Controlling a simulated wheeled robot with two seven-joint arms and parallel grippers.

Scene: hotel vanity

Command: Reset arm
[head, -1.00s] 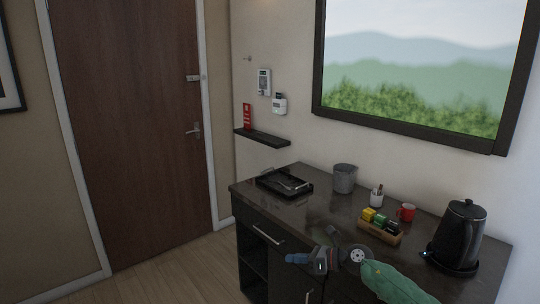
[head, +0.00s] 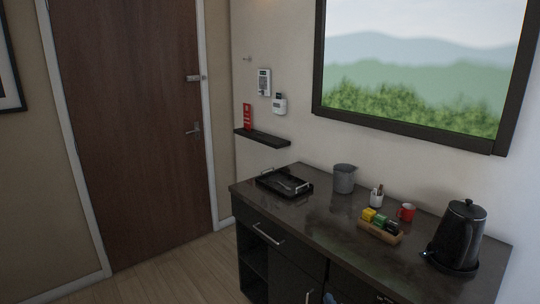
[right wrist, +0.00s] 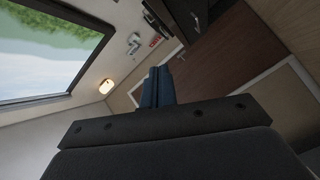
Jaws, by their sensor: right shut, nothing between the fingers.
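My right gripper (right wrist: 157,88) shows in the right wrist view as two blue fingers pressed together, shut with nothing between them. In the head view only a small blue tip of the right gripper (head: 329,298) shows at the bottom edge, in front of the dark vanity cabinet (head: 285,262). The rest of the right arm is out of the head view. My left gripper is in neither view.
On the vanity top stand a black tray (head: 283,185), a grey bucket (head: 344,179), a cup with sticks (head: 376,197), a red mug (head: 407,212), a wooden box of packets (head: 379,231) and a black kettle (head: 463,234). Floor (head: 190,272) at left is clear.

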